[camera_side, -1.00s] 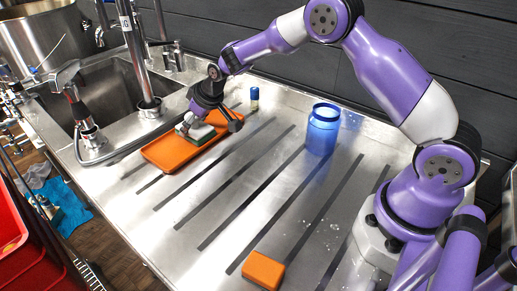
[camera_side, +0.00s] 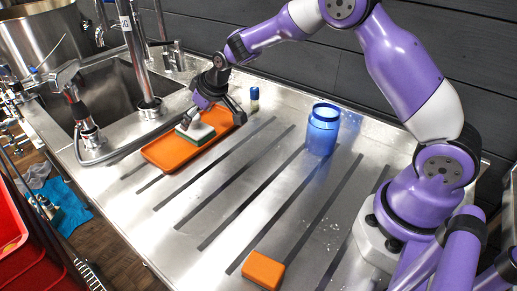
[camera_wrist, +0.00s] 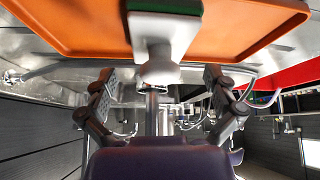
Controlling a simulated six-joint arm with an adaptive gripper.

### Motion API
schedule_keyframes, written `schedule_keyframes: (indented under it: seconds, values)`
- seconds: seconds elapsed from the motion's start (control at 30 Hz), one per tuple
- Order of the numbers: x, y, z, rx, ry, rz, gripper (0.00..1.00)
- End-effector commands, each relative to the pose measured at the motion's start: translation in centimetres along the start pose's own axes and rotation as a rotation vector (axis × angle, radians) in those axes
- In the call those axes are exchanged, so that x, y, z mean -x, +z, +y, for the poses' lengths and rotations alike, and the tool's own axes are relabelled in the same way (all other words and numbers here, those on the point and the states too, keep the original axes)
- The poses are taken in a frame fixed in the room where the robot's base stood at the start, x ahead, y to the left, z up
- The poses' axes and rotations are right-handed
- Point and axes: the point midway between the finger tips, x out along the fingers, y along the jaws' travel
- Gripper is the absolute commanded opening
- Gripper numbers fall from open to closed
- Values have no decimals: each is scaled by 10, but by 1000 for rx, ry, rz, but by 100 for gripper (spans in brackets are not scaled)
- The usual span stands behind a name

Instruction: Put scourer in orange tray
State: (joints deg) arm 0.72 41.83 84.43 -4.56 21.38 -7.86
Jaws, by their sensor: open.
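The scourer (camera_side: 196,133), a white block with a green underside, rests in the orange tray (camera_side: 163,155), toward its far part. In the wrist view the scourer (camera_wrist: 164,28) shows a pale rounded knob pointing toward my gripper, and the orange tray (camera_wrist: 70,22) spreads behind it. My gripper (camera_side: 216,112) is open just above the scourer and tray. In the wrist view its fingers (camera_wrist: 158,82) stand wide apart on either side of the knob, apart from it, with nothing held.
A blue jar (camera_side: 322,130) stands right of the tray. A small blue-topped bottle (camera_side: 254,98) stands behind it. An orange block (camera_side: 263,270) lies at the front. The sink (camera_side: 110,95) and its faucet are to the left. The striped steel counter between is clear.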

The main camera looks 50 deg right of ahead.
Motion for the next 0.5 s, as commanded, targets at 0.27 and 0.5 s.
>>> schedule_keyframes:
  seconds: [0.27,0.5]
  values:
    - [62,-1,0,0,0,3,100]
    - [91,0,0,-1,1,1,100]
